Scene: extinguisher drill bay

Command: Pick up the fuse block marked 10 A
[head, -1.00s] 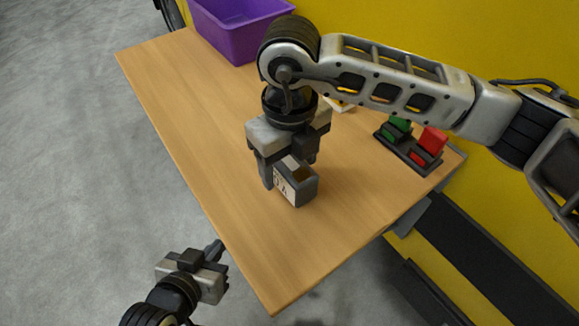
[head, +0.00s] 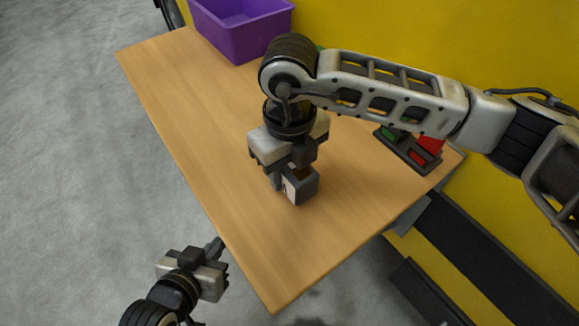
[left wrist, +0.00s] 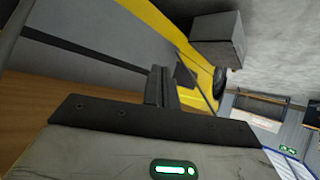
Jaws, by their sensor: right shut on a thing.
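A dark grey fuse block (head: 303,187) with a pale label on its side is near the front middle of the wooden table. My right gripper (head: 284,184) comes down from above and is shut on this block, which looks to be at or close to the tabletop. Its label is mostly covered by a finger, so I cannot read the marking now. My left gripper (head: 216,246) is off the table's left front edge, empty. Its fingers (left wrist: 161,87) stand together in the left wrist view.
A dark rack (head: 408,153) with green and red blocks stands at the table's right back, partly behind my right arm. A purple bin (head: 240,38) stands at the far end. The table's (head: 190,95) left side and front are clear. A yellow wall (head: 430,40) runs behind.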

